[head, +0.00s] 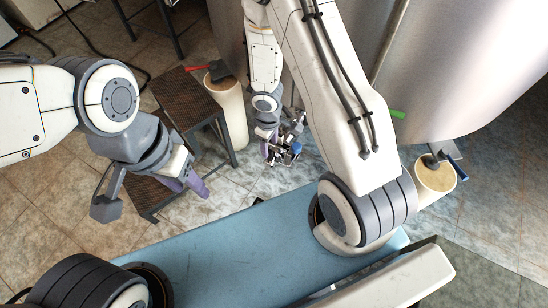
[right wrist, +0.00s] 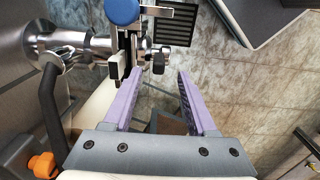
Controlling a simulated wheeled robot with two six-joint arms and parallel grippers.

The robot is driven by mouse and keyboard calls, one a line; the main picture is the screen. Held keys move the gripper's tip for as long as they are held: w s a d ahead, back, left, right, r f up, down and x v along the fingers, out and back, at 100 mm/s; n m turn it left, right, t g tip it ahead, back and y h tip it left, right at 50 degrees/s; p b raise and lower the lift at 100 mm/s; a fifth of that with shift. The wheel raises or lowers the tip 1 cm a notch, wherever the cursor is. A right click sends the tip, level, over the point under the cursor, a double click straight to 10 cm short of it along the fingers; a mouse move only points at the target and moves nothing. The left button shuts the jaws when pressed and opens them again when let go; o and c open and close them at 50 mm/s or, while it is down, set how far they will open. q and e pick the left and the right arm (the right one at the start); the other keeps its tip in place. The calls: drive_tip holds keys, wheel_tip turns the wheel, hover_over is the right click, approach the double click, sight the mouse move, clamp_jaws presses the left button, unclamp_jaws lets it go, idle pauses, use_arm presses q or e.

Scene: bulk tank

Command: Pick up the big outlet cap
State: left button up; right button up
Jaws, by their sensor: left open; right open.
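A shiny steel outlet fitting (right wrist: 70,45) with a blue round part (right wrist: 122,11) and dark clamp-like pieces lies just beyond my right gripper (right wrist: 160,72). The blue part also shows in the head view (head: 295,148). I cannot tell for sure which piece is the big outlet cap. My right gripper's purple fingers are apart, with the left finger close to the fitting; I cannot tell whether it touches. In the head view my right gripper (head: 268,134) is small and partly merged with the fitting. My left gripper (head: 184,182) is open and empty over the floor at the left.
A large steel tank (head: 450,60) fills the upper right. A pale bucket (head: 435,178) with a blue-handled tool is at right. Tiled floor is open at lower left.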

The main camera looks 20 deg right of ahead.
sight(270, 151)
wheel_tip(270, 151, down, 3)
drive_tip(key=shift+w+f+b, duration=0.15)
drive_tip(key=shift+f+b, duration=0.05)
drive_tip(key=shift+b, duration=0.8)
use_arm(q)
wheel_tip(270, 151, down, 3)
drive_tip(key=shift+r, duration=0.1)
use_arm(e)
drive_tip(key=shift+r, duration=0.1)
clamp_jaws()
